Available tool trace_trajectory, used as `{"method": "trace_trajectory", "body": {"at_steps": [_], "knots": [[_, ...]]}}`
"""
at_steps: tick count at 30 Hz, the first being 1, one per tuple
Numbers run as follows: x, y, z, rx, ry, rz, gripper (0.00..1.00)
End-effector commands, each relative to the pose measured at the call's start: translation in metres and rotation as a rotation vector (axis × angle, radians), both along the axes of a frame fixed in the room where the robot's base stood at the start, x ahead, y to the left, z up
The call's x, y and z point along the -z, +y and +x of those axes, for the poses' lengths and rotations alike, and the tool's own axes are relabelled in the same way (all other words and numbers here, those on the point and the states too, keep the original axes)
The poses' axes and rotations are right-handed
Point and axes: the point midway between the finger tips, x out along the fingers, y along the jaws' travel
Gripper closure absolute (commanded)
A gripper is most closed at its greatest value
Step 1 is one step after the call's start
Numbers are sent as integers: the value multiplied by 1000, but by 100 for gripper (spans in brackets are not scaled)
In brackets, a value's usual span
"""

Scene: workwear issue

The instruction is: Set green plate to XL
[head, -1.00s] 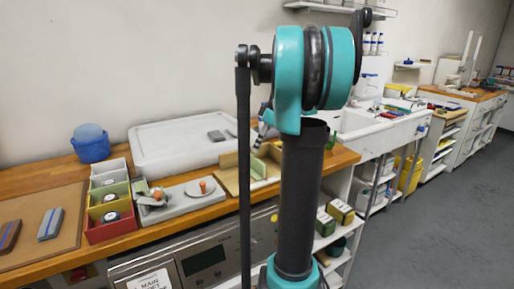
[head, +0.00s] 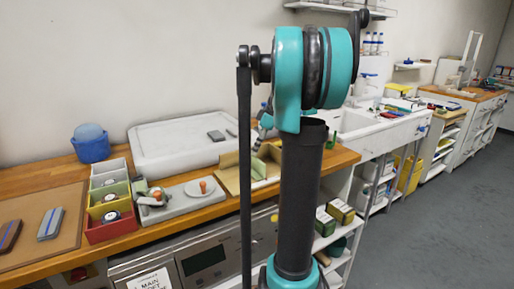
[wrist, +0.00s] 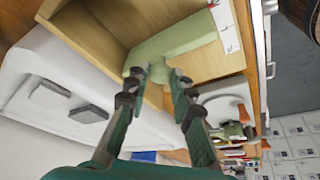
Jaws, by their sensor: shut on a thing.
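The green plate (wrist: 185,35) is a pale green slab set across a wooden box-like fixture (wrist: 120,25), seen in the wrist view. A small green tab (wrist: 158,68) stands out from it toward me. My gripper (wrist: 157,76) has its two fingers on either side of this tab and is shut on it. A white strip with small marks (wrist: 225,25) runs along the fixture's edge; its letters are too small to read. In the head view the fixture (head: 262,182) is on the bench, partly hidden by my arm, and my fingertips are hidden.
A white tray (head: 160,155) with two grey blocks lies behind the fixture. A grey board with orange knobs (head: 180,205), coloured bins (head: 110,230) and a blue tub (head: 91,147) stand to the left. A sink (head: 370,130) is to the right.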

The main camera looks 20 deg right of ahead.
Motion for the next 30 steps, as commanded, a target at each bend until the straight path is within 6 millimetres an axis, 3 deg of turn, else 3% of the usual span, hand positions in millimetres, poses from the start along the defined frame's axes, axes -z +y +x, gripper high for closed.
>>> {"method": "trace_trajectory", "body": {"at_steps": [7,15,19,30], "knots": [[0,6,-1,-1,0,0,100],[0,64,-12,-5,0,0,100],[0,82,-15,-2,-1,0,100],[0,88,-17,0,-1,1,100]]}}
